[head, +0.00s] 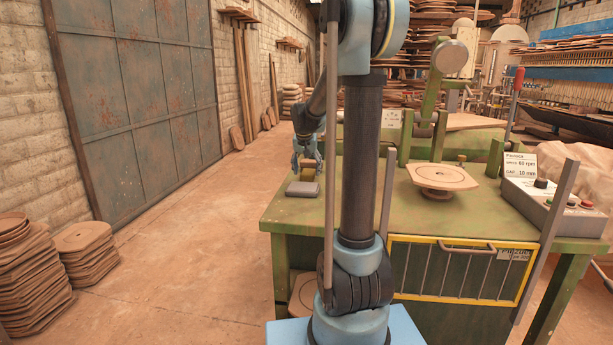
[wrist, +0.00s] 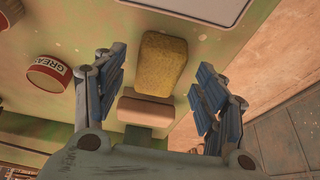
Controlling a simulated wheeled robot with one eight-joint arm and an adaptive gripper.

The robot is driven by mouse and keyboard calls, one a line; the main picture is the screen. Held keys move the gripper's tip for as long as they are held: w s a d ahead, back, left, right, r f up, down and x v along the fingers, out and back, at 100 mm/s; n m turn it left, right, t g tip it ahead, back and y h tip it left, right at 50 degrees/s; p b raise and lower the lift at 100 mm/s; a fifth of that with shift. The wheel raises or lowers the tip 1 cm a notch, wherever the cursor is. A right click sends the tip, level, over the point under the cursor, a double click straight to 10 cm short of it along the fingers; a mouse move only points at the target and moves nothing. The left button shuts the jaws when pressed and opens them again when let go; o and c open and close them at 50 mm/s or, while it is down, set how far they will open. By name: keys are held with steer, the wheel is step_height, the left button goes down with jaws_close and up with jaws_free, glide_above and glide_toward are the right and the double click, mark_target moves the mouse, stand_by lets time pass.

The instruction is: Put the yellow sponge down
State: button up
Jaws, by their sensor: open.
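The yellow sponge (wrist: 163,64) shows in the wrist view against the green table top, between and a little beyond my fingertips. Clear gaps separate it from both fingers, and it seems to rest on the table. In the head view, a small yellowish patch of the sponge (head: 308,174) shows under my gripper (head: 307,160), near the table's far left corner. My gripper (wrist: 162,76) is open, its blue-grey fingers wide apart. The sponge's underside is hidden.
A pinkish block (wrist: 145,112) lies close to the sponge. A red-and-white grease tin (wrist: 47,74) stands left in the wrist view. A grey flat block (head: 302,189) lies near the green table's (head: 370,205) left edge.

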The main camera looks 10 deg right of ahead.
steer(key=v, duration=0.8)
steer(key=shift+r, duration=0.3)
steer(key=shift+s, duration=0.1)
